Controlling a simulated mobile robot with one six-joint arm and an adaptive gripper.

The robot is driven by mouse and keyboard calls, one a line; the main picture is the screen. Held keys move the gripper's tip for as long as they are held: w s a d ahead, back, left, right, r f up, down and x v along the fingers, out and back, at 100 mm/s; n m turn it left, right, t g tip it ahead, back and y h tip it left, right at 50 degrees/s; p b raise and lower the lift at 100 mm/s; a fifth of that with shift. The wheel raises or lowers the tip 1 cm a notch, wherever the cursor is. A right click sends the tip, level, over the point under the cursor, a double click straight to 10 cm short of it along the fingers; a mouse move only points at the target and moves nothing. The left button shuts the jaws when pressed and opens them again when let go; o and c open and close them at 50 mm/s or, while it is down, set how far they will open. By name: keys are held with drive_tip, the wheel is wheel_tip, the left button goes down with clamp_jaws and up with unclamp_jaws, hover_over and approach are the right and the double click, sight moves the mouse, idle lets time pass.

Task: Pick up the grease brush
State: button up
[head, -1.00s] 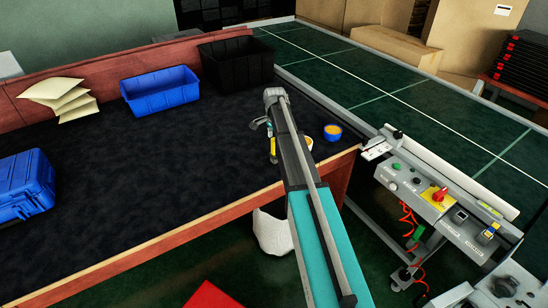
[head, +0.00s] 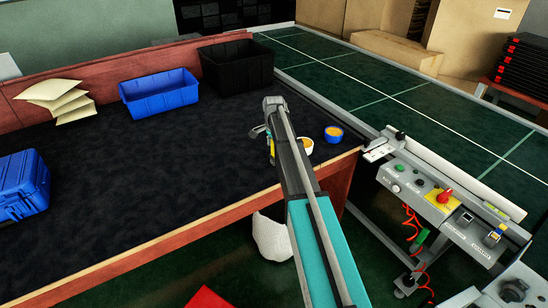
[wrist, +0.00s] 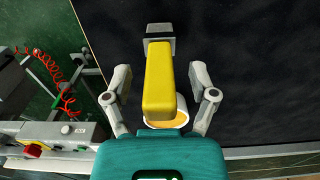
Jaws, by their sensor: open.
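The grease brush has a yellow handle and a grey and dark end. In the wrist view the brush (wrist: 160,80) lies between the two fingers of my gripper (wrist: 160,72), with a gap on each side. My gripper is open. In the head view only a thin yellow part of the brush (head: 271,147) shows beside my arm, near the right end of the dark table. My gripper (head: 259,132) is there too, mostly hidden by my arm.
A white cup with orange contents (head: 306,146) and a blue cup (head: 333,134) stand just right of the brush. A blue bin (head: 160,97) and black bin (head: 238,70) are farther back. A control panel (head: 440,195) is right of the table (head: 130,180).

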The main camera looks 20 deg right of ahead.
clamp_jaws()
idle(0.3)
drive_tip(key=shift+r, duration=0.15)
drive_tip(key=shift+r+p, duration=0.95)
drive_tip(key=shift+p, duration=0.1)
drive_tip(key=s+a+r+p, duration=0.3)
drive_tip(key=s+r+p, duration=0.7)
drive_tip(key=s, duration=0.3)
drive_tip(key=shift+s+a+r+p, duration=0.25)
drive_tip(key=shift+a+r+p, duration=0.15)
drive_tip(key=shift+p, duration=0.05)
